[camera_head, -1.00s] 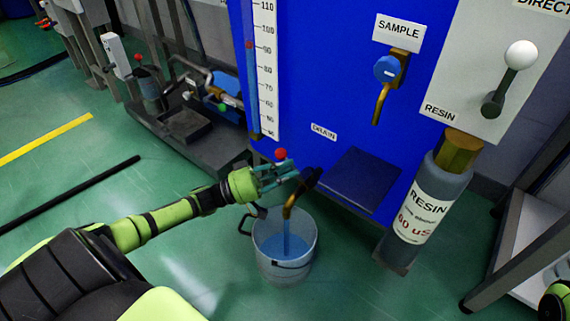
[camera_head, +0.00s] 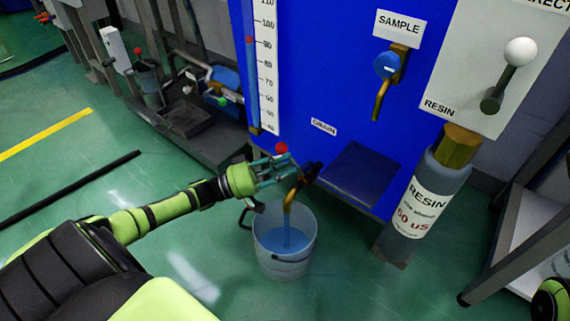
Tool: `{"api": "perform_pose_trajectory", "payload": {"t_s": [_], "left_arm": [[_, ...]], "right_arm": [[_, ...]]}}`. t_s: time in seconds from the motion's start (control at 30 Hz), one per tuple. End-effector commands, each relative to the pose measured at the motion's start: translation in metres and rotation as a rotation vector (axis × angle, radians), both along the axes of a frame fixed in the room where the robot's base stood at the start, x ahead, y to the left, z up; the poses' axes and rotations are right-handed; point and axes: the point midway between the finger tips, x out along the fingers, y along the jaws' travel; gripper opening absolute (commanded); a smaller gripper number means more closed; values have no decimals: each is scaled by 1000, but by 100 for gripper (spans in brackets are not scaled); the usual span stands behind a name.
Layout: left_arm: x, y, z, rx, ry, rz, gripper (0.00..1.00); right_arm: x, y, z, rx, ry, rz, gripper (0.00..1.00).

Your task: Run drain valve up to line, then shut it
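The drain valve's red knob (camera_head: 281,148) stands above its dark, brass-coloured spout (camera_head: 291,193) on the front of the blue tank. A blue stream falls from the spout into a grey bucket (camera_head: 267,262) on the floor, which holds blue liquid (camera_head: 272,240). My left gripper (camera_head: 278,170) is at the valve, with its teal fingers around or beside the lever just below the knob. I cannot tell whether they grip it. No line shows clearly inside the bucket. My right gripper is not visible.
A white scale (camera_head: 266,65) with a red marker (camera_head: 249,40) is on the tank. The sample valve (camera_head: 387,67) is above right. A resin cartridge (camera_head: 425,200) and a metal rack (camera_head: 525,225) stand at right.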

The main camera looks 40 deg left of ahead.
Motion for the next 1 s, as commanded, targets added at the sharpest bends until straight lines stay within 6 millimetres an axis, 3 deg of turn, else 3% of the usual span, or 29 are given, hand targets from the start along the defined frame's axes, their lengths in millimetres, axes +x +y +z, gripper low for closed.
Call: {"api": "perform_pose_trajectory", "payload": {"t_s": [0.5,0.7,1.0], "left_arm": [[-70,63,-25,4,3,2,28],[-83,75,-29,2,2,1,28],[-84,76,-30,1,1,2,28]], "right_arm": [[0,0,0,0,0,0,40],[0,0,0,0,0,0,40],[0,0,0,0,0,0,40]]}}
